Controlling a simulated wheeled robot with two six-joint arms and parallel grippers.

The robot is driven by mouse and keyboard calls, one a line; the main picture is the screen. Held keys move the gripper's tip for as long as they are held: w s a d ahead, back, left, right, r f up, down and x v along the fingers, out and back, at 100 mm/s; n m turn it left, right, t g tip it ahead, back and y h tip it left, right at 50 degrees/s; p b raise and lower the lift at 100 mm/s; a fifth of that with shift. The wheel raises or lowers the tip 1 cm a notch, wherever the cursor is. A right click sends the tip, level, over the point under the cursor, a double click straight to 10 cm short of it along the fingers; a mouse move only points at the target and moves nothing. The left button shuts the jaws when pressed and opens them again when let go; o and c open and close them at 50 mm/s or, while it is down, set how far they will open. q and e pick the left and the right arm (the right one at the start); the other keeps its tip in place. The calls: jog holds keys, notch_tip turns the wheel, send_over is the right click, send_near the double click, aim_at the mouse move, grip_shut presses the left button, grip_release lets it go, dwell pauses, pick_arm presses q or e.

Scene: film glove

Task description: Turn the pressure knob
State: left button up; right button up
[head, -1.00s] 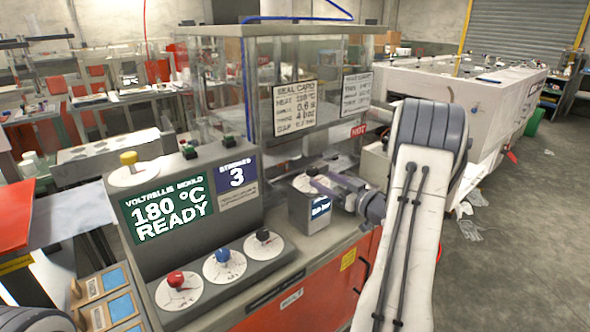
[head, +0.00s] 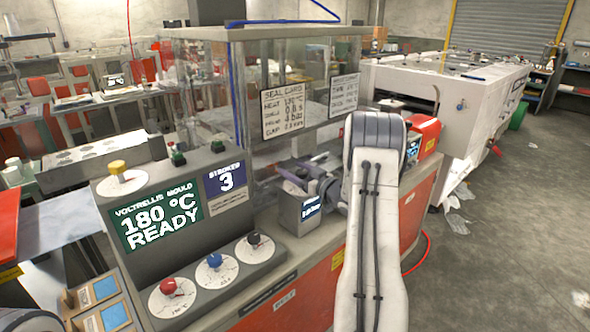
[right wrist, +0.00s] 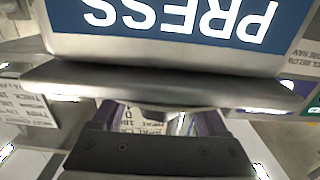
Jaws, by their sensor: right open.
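The arm hides part of the far side. In the right wrist view a blue label reading PRESS (right wrist: 180,17) fills the top, upside down. Below it the right gripper's fingers (right wrist: 162,120) are apart, either side of a small grey part. I cannot tell whether they touch it. My left gripper is out of view.
On the front panel sit a red knob (head: 168,287), a blue knob (head: 214,261) and a black knob (head: 254,239). A yellow knob (head: 118,168) is above the green READY screen (head: 160,217). A clear guard (head: 203,90) rises behind. Open floor lies at right.

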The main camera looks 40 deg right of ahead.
grip_shut()
jog(key=shift+f, duration=0.1)
